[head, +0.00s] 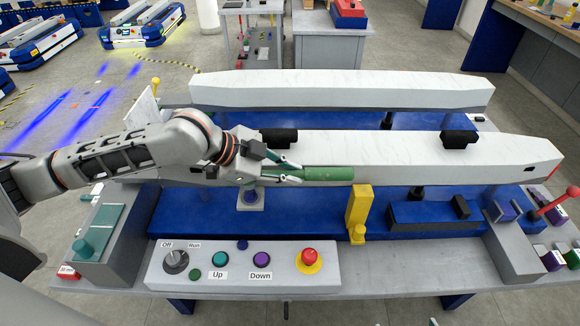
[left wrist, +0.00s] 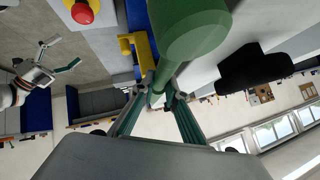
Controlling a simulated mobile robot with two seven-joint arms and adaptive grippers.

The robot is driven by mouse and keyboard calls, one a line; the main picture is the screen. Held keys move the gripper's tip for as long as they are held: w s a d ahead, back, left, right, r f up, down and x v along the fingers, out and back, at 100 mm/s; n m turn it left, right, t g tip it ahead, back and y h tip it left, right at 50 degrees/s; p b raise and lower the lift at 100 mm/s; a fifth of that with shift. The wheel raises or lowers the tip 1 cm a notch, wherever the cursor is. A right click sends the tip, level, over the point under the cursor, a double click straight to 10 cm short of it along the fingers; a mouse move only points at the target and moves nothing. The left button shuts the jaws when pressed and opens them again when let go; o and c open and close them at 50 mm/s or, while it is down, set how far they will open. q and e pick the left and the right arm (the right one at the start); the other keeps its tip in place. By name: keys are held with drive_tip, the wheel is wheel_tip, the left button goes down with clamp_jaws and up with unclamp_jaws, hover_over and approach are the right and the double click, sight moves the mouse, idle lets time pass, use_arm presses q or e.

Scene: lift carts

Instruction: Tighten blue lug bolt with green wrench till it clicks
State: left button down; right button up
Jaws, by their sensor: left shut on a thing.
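A dark blue bolt-like knob (head: 250,196) sits on a grey mount just below the left gripper, apart from the wrench. The wrench's working end is not clear to see. My right gripper (left wrist: 60,54) shows in the left wrist view, open and empty.
A control panel (head: 220,285) with a knob, buttons and red stop (head: 309,260) lies in front. A yellow block (head: 359,206) stands right of the mount. Black pads (head: 458,139) sit on the white beam (head: 390,150). A red-knobbed lever (head: 555,203) is at right.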

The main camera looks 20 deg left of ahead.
use_arm(q)
drive_tip(key=shift+f, duration=0.5)
use_arm(e)
drive_tip(key=shift+w+a+r, duration=0.1)
drive_tip(key=shift+a+r, duration=0.1)
drive_tip(key=shift+a, duration=0.25)
use_arm(q)
drive_tip(key=shift+f, duration=0.6)
use_arm(e)
drive_tip(key=shift+d+f, duration=0.15)
drive_tip(key=shift+d, duration=0.1)
use_arm(q)
drive_tip(key=shift+f, duration=1)
use_arm(e)
drive_tip(key=shift+a, duration=0.15)
